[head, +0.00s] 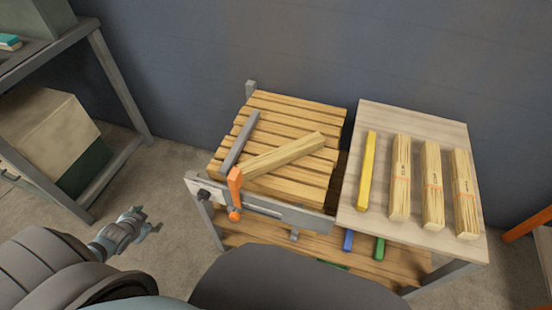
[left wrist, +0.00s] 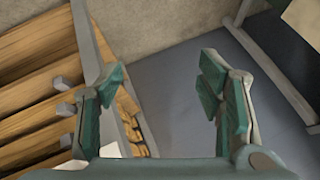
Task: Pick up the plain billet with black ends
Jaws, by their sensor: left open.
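A plain wooden billet (head: 284,157) lies at a slant on the slatted bench top (head: 290,108), beside a grey bar and an orange clamp. I cannot make out black on its ends at this size. Three more billets, the left one (head: 400,178), the middle one (head: 432,185) and the right one (head: 465,194), lie side by side on the pale board; each carries a thin orange band and small dark marks. My left gripper (head: 145,222) is open and empty, left of the bench and apart from it. Its open fingers also show in the left wrist view (left wrist: 165,88). My right gripper is out of sight.
A yellow stick (head: 367,171) lies at the left of the pale board (head: 385,112). A metal shelf (head: 122,80) with a box is at the left. Bare floor lies between shelf and bench.

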